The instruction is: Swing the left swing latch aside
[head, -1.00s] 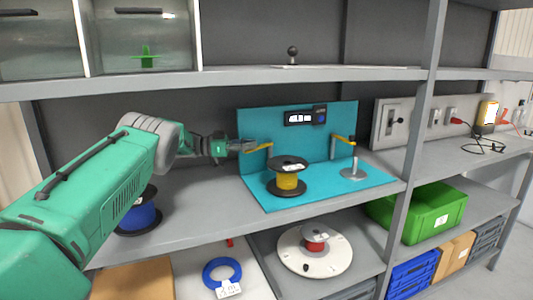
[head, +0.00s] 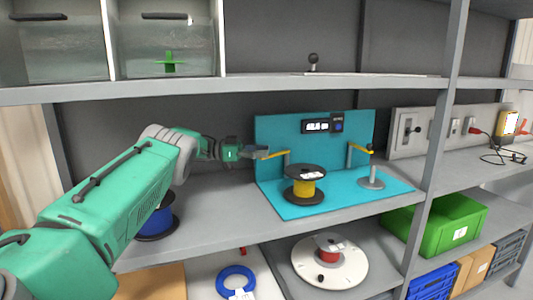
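The left swing latch (head: 274,155) is a yellow bar on a grey post at the left of the teal fixture (head: 268,131). My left gripper (head: 259,152) is at the free left end of this bar, touching it or very close. Its fingers are small and partly hidden, so I cannot tell whether they are open or shut. The right swing latch (head: 360,149) is a similar yellow bar on a post at the right. A black reel with yellow cable (head: 304,189) stands on the teal base between them. My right gripper is out of view.
A blue reel (head: 157,220) stands on the shelf below my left arm. A round metal stand with a thin post (head: 371,183) is right of the yellow reel. A shelf upright (head: 437,140) rises at the right. Below are a white disc with a red reel (head: 329,262) and a green crate (head: 448,222).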

